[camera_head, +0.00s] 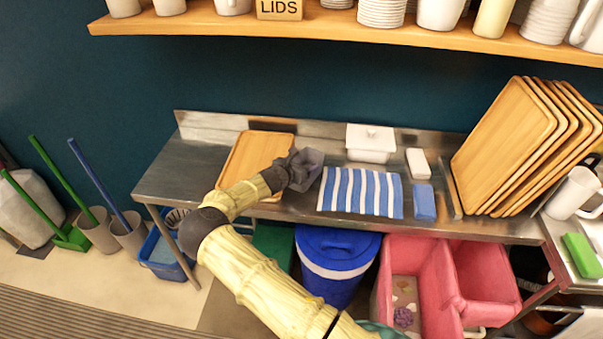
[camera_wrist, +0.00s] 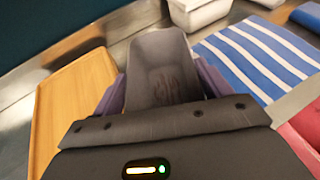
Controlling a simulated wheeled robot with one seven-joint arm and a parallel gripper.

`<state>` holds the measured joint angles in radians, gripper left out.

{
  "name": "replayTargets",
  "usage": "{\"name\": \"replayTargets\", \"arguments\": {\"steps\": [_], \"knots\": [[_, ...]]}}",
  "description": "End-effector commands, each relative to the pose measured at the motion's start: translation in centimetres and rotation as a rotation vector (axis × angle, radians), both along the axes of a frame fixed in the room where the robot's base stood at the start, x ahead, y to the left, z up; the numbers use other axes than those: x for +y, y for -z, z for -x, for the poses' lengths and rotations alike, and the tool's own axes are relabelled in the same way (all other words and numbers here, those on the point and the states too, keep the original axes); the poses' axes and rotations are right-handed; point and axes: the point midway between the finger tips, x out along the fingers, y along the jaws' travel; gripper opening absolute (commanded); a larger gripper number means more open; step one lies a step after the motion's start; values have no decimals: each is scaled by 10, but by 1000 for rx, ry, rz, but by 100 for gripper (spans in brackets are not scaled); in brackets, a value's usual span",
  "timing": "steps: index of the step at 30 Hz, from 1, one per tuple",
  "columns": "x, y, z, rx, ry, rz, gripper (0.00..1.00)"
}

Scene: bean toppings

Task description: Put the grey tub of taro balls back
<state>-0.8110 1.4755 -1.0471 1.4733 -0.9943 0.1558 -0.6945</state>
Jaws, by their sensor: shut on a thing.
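My gripper (camera_head: 298,168) is shut on a grey tub (camera_head: 311,159), above the steel counter near the right edge of a wooden tray (camera_head: 246,156). In the wrist view the tub (camera_wrist: 152,48) sits between the two purple-grey fingers of my gripper (camera_wrist: 162,90). Its open top shows, and its inside is mostly grey with a small darker patch low down. I cannot tell whether any taro balls are in it. Whether the tub touches the counter is also unclear.
A blue-striped cloth (camera_head: 360,193) lies right of the tub, with a white lidded container (camera_head: 371,139) behind it. A blue sponge (camera_head: 424,202) and leaning wooden trays (camera_head: 505,140) are further right. A blue bin (camera_head: 335,258) and pink bins (camera_head: 418,262) stand below the counter's front edge.

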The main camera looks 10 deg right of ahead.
Motion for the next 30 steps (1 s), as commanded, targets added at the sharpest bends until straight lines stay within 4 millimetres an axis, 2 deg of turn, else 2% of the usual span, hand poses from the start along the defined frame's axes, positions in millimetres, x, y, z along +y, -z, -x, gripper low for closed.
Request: {"name": "replayTargets", "arguments": {"steps": [5,12,26,27,30], "knots": [[0,9,0,2,0,2,49],[0,38,0,1,-1,3,49],[0,47,0,0,0,0,49],[0,46,0,1,0,-1,83],[0,46,0,1,0,-1,99]]}}
